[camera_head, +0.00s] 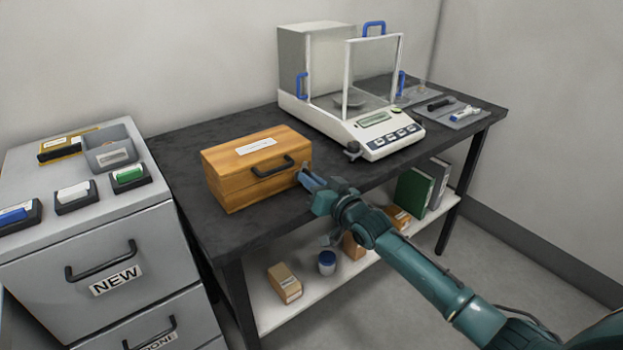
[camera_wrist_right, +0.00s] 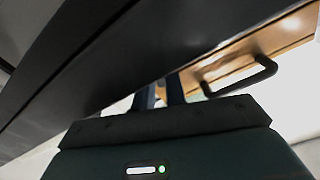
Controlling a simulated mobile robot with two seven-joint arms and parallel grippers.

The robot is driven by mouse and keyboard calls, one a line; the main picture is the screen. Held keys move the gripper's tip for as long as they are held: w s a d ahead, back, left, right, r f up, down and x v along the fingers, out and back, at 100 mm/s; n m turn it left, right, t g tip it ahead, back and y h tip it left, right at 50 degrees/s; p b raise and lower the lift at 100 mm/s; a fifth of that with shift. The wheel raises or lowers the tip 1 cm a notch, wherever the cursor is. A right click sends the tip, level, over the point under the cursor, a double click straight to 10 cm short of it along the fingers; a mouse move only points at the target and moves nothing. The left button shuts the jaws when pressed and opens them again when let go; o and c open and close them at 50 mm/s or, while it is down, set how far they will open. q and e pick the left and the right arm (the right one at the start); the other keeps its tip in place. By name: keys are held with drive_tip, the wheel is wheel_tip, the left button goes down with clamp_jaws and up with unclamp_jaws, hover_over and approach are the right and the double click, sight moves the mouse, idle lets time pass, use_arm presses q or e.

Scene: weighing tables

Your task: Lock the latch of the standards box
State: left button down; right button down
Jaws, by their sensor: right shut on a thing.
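The standards box (camera_head: 257,167) is a wooden case with a white label on its lid and a dark handle (camera_head: 273,167) on its front. It stands on the dark table near the left end, and its lid looks closed. My right gripper (camera_head: 308,180) is at the box's front right corner, shut on the latch, which the fingers mostly hide. In the right wrist view the gripper's fingers (camera_wrist_right: 167,92) reach up beside the dark handle (camera_wrist_right: 240,78); the latch is hidden there by the table edge. My left gripper is not in view.
A balance (camera_head: 372,130) with a glass shield stands right of the box. A grey cabinet (camera_head: 100,250) with small trays stands left. The table's front edge (camera_wrist_right: 150,55) crosses the wrist view close to my right gripper. A shelf below holds several items.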

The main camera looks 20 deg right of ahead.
drive_tip(key=shift+n+p, duration=0.4)
drive_tip(key=shift+n, duration=1.5)
drive_tip(key=c, duration=1.7)
unclamp_jaws()
drive_tip(key=v, duration=1.3)
drive_tip(key=shift+s+p, duration=0.1)
drive_tip(key=shift+p, duration=0.2)
